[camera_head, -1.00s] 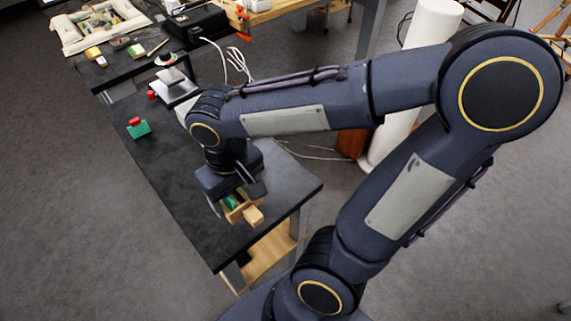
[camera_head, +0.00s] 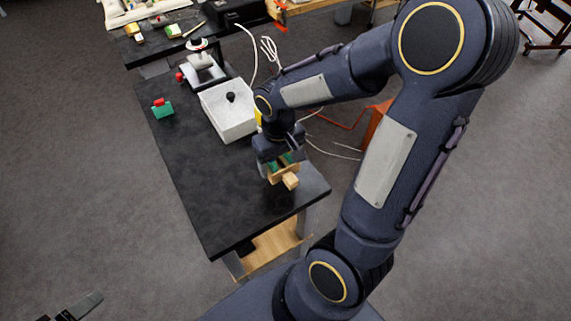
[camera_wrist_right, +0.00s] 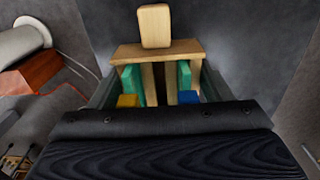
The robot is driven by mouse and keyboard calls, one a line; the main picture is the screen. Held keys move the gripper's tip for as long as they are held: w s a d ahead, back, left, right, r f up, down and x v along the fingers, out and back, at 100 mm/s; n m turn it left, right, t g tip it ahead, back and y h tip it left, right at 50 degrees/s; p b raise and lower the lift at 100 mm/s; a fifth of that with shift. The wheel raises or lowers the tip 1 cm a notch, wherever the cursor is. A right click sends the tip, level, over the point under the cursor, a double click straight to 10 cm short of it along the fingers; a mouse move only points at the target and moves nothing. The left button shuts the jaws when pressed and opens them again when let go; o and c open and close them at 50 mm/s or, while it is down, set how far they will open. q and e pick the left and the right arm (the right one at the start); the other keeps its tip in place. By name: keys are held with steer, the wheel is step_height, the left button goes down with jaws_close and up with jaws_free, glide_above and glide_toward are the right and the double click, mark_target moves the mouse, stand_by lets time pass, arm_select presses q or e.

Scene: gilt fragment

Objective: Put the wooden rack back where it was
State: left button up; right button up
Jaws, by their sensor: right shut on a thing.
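The wooden rack (camera_head: 288,178) is a small pale wooden piece with green parts and a protruding block end. It is in my right gripper (camera_head: 279,160), over the near right part of the black table (camera_head: 225,205). I cannot tell whether it touches the tabletop. In the right wrist view, the rack (camera_wrist_right: 157,52) sits between the fingers of my right gripper (camera_wrist_right: 158,88), with green pieces and yellow and blue bits beside it. My left gripper (camera_head: 80,306) shows only in part at the lower left, away from the table; its opening is unclear.
A white box with a black knob (camera_head: 230,110) stands left of my right gripper. A green block with a red top (camera_head: 161,107) is at the table's left edge. A grey device (camera_head: 203,68) stands behind. The table's near left part is clear.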

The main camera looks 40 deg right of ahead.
mark_target(284, 160)
steer(key=d+f, duration=0.1)
steer(key=w+d+f, duration=0.1)
steer(key=shift+f, duration=0.3)
steer(key=shift+w+d+f, duration=0.1)
steer(key=shift+d+f, duration=0.05)
steer(key=shift+f, duration=0.85)
steer(key=shift+d+f, duration=0.15)
steer(key=shift+f, duration=0.8)
steer(key=shift+f, duration=0.1)
steer(key=o, duration=1)
step_height(284, 160, up, 11)
steer(key=shift+f, duration=0.1)
steer(key=shift+r, duration=0.75)
steer(key=s+a+r+t+y, duration=0.1)
steer(key=s+a+r+t, duration=0.1)
steer(key=s+a, duration=0.1)
steer(key=s+a+r+t+y, duration=0.1)
steer(key=s+a+r, duration=0.1)
steer(key=s, duration=0.3)
steer(key=s+a+r+t+y, duration=0.1)
steer(key=s+a+r+t, duration=0.1)
steer(key=s+a, duration=0.2)
steer(key=shift+a+t+y, duration=0.3)
steer(key=shift+a+y, duration=0.05)
steer(key=shift+y, duration=0.05)
